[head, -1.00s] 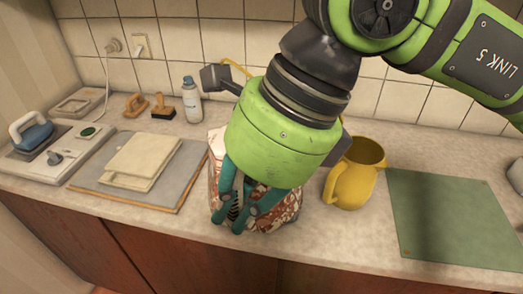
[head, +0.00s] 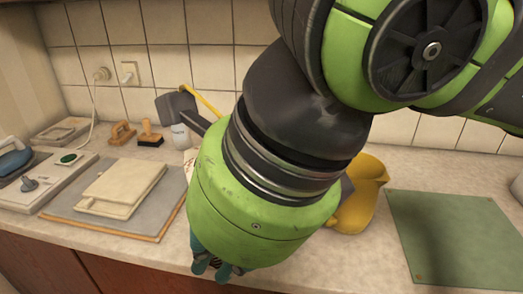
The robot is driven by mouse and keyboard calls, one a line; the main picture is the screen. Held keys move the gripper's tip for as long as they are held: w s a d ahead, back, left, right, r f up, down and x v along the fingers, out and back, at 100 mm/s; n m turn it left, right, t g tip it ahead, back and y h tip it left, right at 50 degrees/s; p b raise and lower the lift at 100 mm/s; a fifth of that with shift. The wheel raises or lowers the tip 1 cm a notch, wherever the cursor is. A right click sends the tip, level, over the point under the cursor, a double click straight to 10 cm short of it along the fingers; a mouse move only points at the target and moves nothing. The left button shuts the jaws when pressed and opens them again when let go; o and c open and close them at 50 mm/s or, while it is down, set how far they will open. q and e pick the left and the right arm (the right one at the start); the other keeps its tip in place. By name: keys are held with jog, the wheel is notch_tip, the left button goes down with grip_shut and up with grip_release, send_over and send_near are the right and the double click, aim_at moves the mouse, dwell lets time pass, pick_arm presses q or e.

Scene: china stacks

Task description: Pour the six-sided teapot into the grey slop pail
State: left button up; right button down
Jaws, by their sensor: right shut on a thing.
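My right gripper (head: 212,266) reaches down over the front of the counter, its green wrist covering most of what it holds. It is shut on a red-and-white patterned thing, which I take to be the six-sided teapot (head: 189,164). Only a thin sliver of the teapot shows left of the wrist. Its spout, handle and tilt are hidden. I see no grey slop pail in the head view. My left gripper is not in view.
A yellow jug (head: 361,198) stands close right of my wrist, partly covered. A green mat (head: 450,235) lies bare at the right.

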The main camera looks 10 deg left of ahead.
jog(key=shift+s, duration=0.1)
dwell(0.3)
jog(key=shift+s+r+p, duration=0.1)
jog(key=shift+s+r, duration=0.4)
jog(key=shift+s, duration=0.35)
jog(key=shift+s+r+p, duration=0.15)
jog(key=shift+s+r, duration=0.3)
jog(key=shift+s, duration=0.35)
jog(key=shift+s+r+p, duration=0.1)
jog(key=shift+s+r, duration=0.4)
jog(key=shift+s, duration=0.35)
